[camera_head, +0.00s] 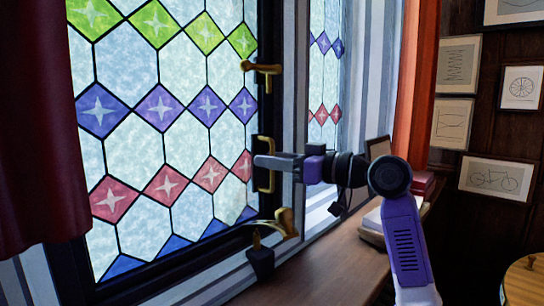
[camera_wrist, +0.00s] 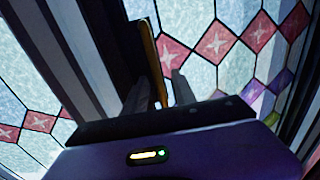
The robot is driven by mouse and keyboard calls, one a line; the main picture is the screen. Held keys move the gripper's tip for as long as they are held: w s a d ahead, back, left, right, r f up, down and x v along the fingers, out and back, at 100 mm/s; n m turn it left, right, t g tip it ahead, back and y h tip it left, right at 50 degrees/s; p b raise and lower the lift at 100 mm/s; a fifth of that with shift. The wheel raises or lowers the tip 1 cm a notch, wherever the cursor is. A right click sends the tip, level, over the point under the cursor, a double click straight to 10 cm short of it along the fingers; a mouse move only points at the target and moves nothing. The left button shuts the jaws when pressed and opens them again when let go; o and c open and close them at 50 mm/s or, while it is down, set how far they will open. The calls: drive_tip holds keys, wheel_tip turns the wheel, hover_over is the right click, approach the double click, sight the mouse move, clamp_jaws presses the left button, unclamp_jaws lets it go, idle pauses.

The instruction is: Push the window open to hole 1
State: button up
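The window (camera_head: 135,150) is a dark-framed casement with coloured diamond panes. It looks shut or nearly shut; I cannot tell exactly. A brass pull handle (camera_head: 266,181) stands upright on its frame, and the handle also shows in the wrist view (camera_wrist: 148,48). My gripper (camera_head: 258,161) is level with the handle; its fingers (camera_wrist: 160,90) are apart, with the handle's lower part showing between them. Contact cannot be told. A brass stay (camera_head: 284,225) sits below, near a small peg (camera_head: 257,242) on a dark block. Its holes are too small to tell, including hole 1.
A brass catch (camera_head: 262,68) sits higher on the frame. A dark red curtain (camera_head: 40,130) hangs at the left. The wooden sill (camera_head: 330,265) is clear in front; books (camera_head: 421,184) and a small frame (camera_head: 378,147) stand farther back.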

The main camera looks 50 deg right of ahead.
drive_tip(key=shift+w, duration=0.1)
clamp_jaws()
idle(1.4)
